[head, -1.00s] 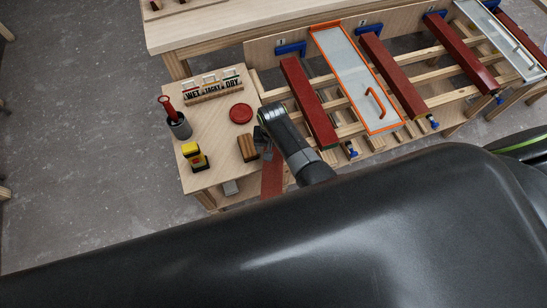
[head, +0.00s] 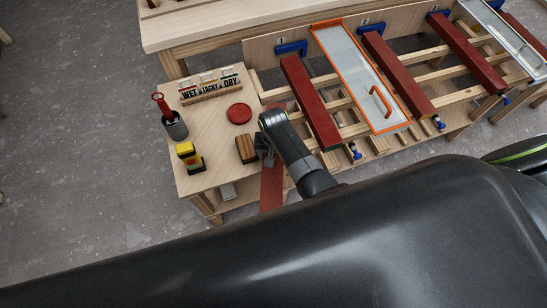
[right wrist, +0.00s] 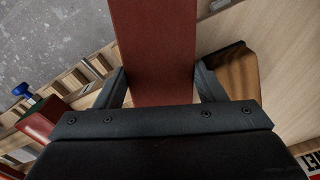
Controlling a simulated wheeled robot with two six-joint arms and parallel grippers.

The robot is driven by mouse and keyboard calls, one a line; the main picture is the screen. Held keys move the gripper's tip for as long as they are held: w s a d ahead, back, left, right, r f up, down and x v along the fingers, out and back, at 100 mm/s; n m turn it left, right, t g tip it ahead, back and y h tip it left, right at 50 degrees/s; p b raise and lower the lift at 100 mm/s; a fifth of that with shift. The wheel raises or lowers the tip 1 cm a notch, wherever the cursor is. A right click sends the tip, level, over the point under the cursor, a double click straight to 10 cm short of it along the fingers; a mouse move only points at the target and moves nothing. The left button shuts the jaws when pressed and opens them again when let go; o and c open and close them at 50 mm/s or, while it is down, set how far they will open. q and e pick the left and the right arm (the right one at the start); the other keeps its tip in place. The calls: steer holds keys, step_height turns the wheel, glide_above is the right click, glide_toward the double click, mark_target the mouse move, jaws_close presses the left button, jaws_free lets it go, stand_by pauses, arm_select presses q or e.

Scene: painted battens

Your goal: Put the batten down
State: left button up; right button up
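My right gripper (head: 266,150) is over the front right of the small wooden bench top. In the right wrist view its two fingers (right wrist: 162,88) lie against both long sides of a flat red batten (right wrist: 153,50), shut on it. In the head view this batten (head: 271,188) sticks out towards me from under my wrist, past the bench's edge; my arm hides part of it. I cannot tell whether it touches anything below. My left gripper is not in view.
Red battens (head: 310,100) and an orange-framed panel (head: 350,70) lie across the wooden rack at right. The bench top (head: 212,125) holds a brown block (head: 246,149), a red disc (head: 239,113), a yellow-black item (head: 190,157), a dark cup (head: 174,125) and a WET/TACKY/DRY sign (head: 210,88).

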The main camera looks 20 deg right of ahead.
steer(key=c, duration=0.5)
steer(key=shift+w, duration=0.1)
steer(key=shift+c, duration=0.7)
steer(key=shift+r, duration=0.15)
